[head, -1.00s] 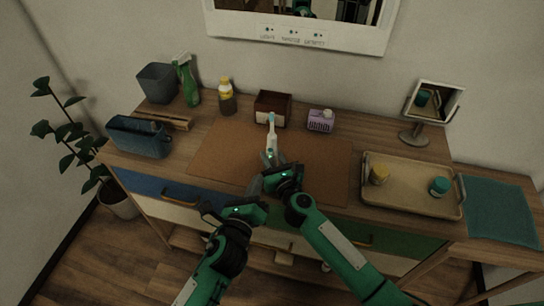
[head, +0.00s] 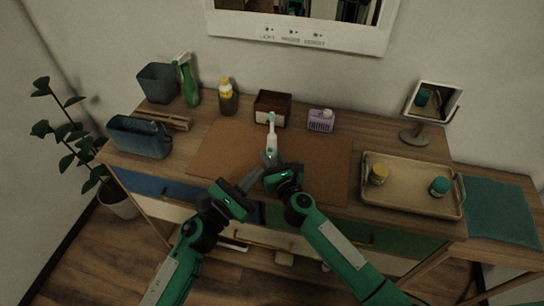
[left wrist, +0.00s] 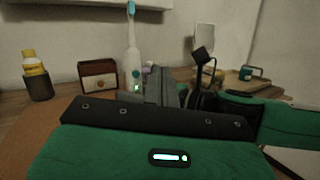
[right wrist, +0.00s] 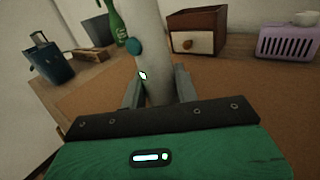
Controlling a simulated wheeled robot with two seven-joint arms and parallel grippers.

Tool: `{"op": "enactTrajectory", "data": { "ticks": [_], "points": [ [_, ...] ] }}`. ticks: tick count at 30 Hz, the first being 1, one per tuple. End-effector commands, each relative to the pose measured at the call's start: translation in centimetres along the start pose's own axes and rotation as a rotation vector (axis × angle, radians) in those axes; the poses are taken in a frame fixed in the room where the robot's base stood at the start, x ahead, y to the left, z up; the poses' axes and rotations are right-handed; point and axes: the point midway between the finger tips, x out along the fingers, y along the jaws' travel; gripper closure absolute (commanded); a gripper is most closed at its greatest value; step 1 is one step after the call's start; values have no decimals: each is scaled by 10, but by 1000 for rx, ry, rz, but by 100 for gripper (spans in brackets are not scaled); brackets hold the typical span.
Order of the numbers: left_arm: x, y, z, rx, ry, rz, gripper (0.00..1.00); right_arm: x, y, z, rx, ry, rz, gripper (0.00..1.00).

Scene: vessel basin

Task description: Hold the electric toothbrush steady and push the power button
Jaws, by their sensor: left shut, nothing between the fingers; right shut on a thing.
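The electric toothbrush (head: 271,140) stands upright, white with a teal head, above the brown mat. My right gripper (head: 270,162) is shut on its lower body; the right wrist view shows a finger on either side of the white handle (right wrist: 150,40). A round blue-teal button (right wrist: 133,46) shows on the handle, with a small lit spot below it. My left gripper (head: 256,178) is shut and empty, just left of and below the right gripper. In the left wrist view its fingers (left wrist: 158,86) point toward the handle near the button (left wrist: 136,74); whether they touch cannot be told.
The brown mat (head: 215,160) is mostly bare. Behind it are a small drawer box (head: 272,108), a purple holder (head: 320,121) and a yellow-capped bottle (head: 227,97). A tray (head: 410,195) with two jars lies right. A blue basket (head: 140,138) stands left.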

Motion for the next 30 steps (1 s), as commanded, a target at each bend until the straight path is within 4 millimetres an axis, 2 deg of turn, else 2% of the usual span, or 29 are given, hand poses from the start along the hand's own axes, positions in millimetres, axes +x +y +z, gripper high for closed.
{"op": "enactTrajectory", "data": {
  "ticks": [7,16,20,30],
  "points": [
    [-14,-3,-12,296,-27,-235,100,0,0,0,0,1,0,95],
    [-21,-4,-20,415,-39,-343,100,0,0,-1,0,1,0,95],
    [-11,0,-23,416,-39,-345,100,0,0,-1,0,1,0,95],
    [31,19,-36,414,-40,-344,100,0,0,0,0,1,0,95]
  ]
}}
